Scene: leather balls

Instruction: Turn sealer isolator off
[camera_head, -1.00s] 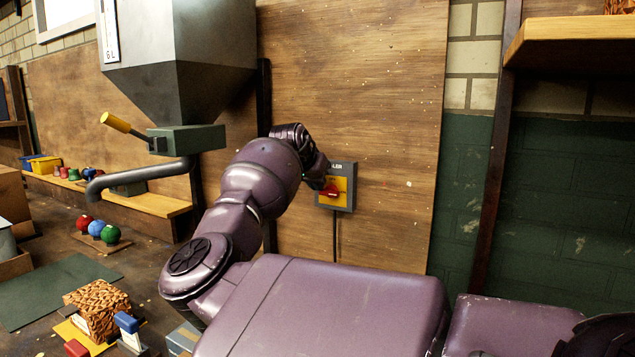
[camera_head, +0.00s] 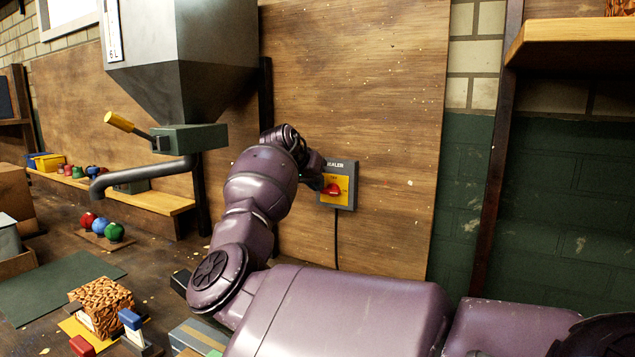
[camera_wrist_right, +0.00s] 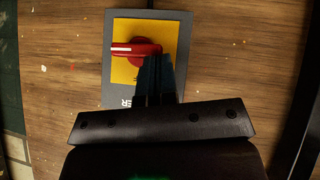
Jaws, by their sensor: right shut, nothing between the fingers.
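The sealer isolator (camera_head: 347,198) is a grey box with a yellow plate, fixed to the wooden wall panel. Its red rotary handle (camera_head: 332,189) lies about level; the wrist view shows the handle (camera_wrist_right: 127,48) crosswise, with a white mark at its left end. That view shows the box upside down, with part of its label hidden. My right gripper (camera_head: 321,181) is beside the left of the handle in the head view. In the wrist view its fingers (camera_wrist_right: 155,62) are together and empty, tips by the handle's right end; contact cannot be told. My left gripper is not in view.
A grey hopper (camera_head: 190,45) with a yellow-handled valve (camera_head: 119,121) and bent pipe hangs left of my arm. Coloured balls (camera_head: 97,226), a patterned cube (camera_head: 101,305) and a green mat (camera_head: 60,287) are on the bench. A wooden shelf (camera_head: 570,45) juts out upper right.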

